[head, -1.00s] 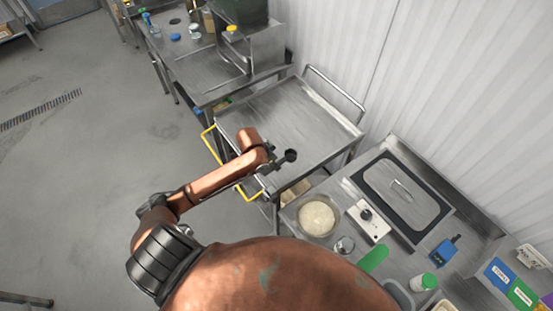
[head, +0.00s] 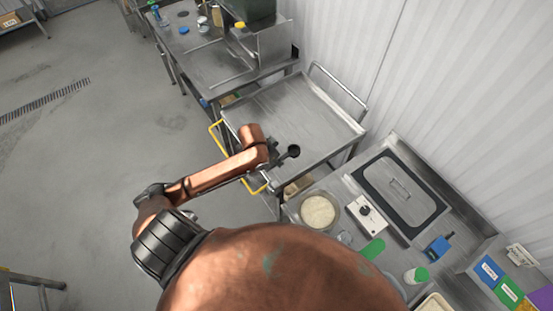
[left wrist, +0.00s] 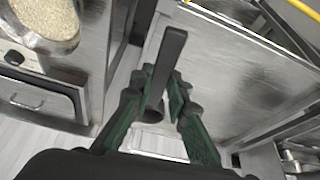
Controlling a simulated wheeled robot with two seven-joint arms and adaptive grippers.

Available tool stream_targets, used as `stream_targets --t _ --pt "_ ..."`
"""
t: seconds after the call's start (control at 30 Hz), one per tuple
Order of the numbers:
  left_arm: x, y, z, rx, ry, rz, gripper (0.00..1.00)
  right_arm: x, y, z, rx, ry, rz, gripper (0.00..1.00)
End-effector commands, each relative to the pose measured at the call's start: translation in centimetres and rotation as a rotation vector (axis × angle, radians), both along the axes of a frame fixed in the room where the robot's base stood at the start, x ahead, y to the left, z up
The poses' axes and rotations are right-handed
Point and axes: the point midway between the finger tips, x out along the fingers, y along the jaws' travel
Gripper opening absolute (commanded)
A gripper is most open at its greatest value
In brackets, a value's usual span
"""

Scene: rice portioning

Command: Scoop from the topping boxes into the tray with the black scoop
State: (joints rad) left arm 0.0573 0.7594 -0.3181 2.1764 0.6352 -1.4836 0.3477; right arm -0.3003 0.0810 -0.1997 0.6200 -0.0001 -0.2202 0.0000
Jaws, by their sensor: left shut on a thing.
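My left gripper (left wrist: 160,80) is shut on the handle of the black scoop (left wrist: 171,58), which stands up between the green fingers in the left wrist view. In the head view the left gripper (head: 274,164) is over the near edge of a steel cart, and the scoop's round dark bowl (head: 293,151) points right. I cannot tell whether the scoop holds anything. A pale tray (head: 436,306) is cut off at the bottom edge of the head view. No topping box can be made out for certain. My right gripper is out of view.
The steel cart top (head: 300,110) is bare. On the counter at right are a bowl of rice (head: 320,210), a white device with a black knob (head: 366,214), a lidded well (head: 400,195), a green-capped container (head: 415,275) and a blue item (head: 438,248). The wall is behind.

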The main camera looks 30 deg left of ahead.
Motion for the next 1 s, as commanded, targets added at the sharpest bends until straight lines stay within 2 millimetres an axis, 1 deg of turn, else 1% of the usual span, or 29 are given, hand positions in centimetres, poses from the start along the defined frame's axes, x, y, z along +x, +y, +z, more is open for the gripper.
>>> stream_targets --t 0.03,0.2,0.57,0.67,0.77,0.9,1.0 --pt "0.0 0.0 0.8 0.000 0.000 0.000 0.00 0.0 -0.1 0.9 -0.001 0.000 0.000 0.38" --pt "0.0 0.0 1.7 -0.001 0.000 -0.001 0.00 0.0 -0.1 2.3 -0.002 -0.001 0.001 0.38" --pt "0.1 -0.2 1.5 -0.001 -0.001 0.001 0.00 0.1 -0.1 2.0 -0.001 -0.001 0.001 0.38" --pt "0.6 -0.9 1.2 0.000 -0.004 0.008 0.00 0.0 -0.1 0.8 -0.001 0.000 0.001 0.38" --pt "1.4 -2.4 0.8 -0.001 -0.008 0.027 0.00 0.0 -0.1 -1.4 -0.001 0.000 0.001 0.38" --pt "2.7 -5.2 0.3 -0.001 -0.009 0.073 0.00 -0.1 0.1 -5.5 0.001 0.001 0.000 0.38" --pt "3.2 -7.0 0.0 0.000 -0.009 0.111 0.00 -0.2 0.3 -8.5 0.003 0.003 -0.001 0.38"
